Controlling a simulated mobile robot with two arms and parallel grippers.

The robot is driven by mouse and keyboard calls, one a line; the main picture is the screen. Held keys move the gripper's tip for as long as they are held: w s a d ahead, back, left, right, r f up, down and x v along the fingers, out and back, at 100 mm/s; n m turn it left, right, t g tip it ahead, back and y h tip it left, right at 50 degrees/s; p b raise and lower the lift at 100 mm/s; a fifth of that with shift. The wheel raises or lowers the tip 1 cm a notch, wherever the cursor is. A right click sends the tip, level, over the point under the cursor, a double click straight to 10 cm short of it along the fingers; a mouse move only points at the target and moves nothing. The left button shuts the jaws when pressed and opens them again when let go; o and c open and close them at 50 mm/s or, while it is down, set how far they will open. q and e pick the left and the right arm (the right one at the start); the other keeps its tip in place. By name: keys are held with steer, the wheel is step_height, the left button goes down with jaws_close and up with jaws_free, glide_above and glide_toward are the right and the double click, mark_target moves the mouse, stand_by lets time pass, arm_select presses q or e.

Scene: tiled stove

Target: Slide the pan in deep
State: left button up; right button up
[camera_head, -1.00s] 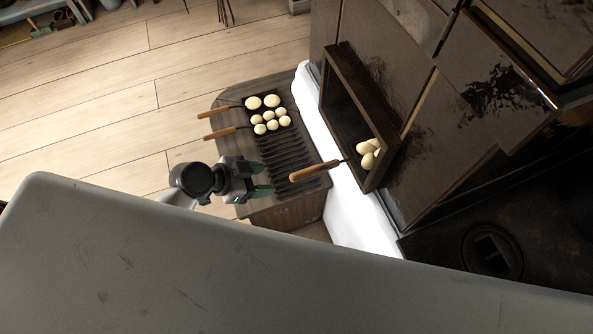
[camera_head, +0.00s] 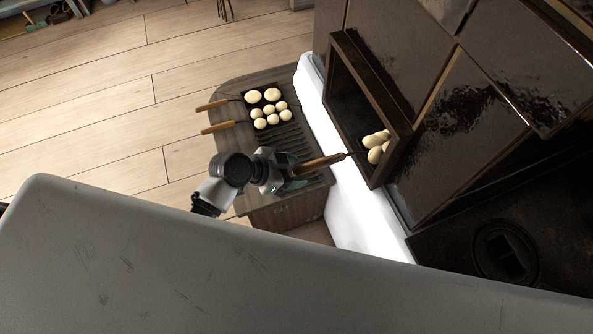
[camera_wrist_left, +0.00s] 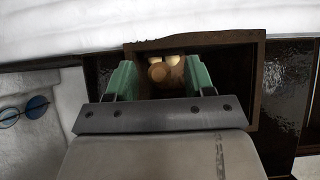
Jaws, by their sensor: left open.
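The pan's wooden handle (camera_head: 322,162) sticks out to the left from the stove opening (camera_head: 354,108). The pan's pale round rolls (camera_head: 377,145) sit just inside the opening near its lower end; the pan body is mostly hidden. My left gripper (camera_head: 294,170) is open at the outer end of the handle. In the left wrist view, the handle's round end (camera_wrist_left: 158,73) shows between the two green fingers, with the opening's wooden frame (camera_wrist_left: 256,85) behind. Contact with the fingers cannot be told. My right gripper is not in view.
Two more pans with wooden handles (camera_head: 220,127) and several rolls (camera_head: 271,108) rest on a slatted wooden stand (camera_head: 229,92), left of the opening. A white ledge (camera_head: 355,222) runs along the stove's dark tiles (camera_head: 450,150). Round blue glasses (camera_wrist_left: 24,111) show in the left wrist view.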

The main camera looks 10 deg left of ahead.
arm_select(q)
steer(key=shift+d, duration=0.1)
jaws_close()
stand_by(0.6)
